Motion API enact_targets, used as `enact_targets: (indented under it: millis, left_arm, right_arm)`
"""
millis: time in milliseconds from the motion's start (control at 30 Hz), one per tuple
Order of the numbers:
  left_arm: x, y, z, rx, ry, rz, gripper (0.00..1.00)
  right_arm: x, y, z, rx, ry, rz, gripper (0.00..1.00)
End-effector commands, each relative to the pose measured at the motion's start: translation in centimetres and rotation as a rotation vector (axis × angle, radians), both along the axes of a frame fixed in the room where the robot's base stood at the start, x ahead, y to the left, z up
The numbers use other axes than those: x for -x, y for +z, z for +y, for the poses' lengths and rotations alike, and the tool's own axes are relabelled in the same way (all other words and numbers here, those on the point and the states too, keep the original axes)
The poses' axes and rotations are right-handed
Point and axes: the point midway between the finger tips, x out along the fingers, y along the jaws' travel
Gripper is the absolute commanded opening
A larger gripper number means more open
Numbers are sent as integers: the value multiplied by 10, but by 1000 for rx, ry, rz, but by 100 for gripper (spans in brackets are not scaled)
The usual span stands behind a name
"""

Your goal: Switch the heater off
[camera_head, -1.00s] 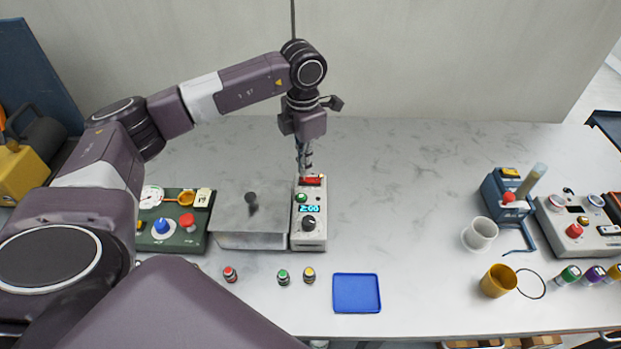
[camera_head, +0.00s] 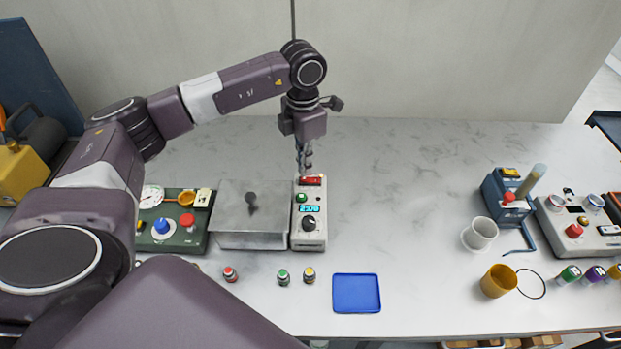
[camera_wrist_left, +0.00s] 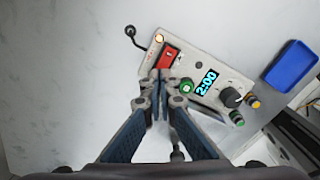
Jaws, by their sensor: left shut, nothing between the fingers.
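The heater's control box (camera_head: 310,237) is a pale unit joined to the right side of a grey lidded metal tank (camera_head: 240,232). It carries a red rocker switch (camera_head: 312,182) at its far end, a green button (camera_head: 301,198), a lit blue display and a black knob (camera_head: 309,223). In the left wrist view the display (camera_wrist_left: 206,83) reads 2:00. A small lamp (camera_wrist_left: 158,38) beside the red switch (camera_wrist_left: 168,56) glows orange. My left gripper (camera_head: 305,168) is shut and empty, pointing down at the switch end. Its fingertips (camera_wrist_left: 160,84) are close to the switch; contact is unclear.
A green panel (camera_head: 185,238) with knobs stands left of the tank. Small capped vials (camera_head: 283,277) and a blue tray (camera_head: 357,293) lie in front. A white cup (camera_head: 480,234), yellow cup (camera_head: 498,281) and other devices stand at right. The bench's middle right is clear.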

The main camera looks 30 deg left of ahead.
Motion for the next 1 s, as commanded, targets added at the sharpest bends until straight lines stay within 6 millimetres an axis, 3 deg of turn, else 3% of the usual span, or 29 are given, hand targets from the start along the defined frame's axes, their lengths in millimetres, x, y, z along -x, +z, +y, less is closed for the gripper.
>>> enact_targets:
  millis: [1000]
  left_arm:
    - [0,-16,0,0,0,0,0]
  right_arm:
    - [-2,-12,1,-2,0,-3,40]
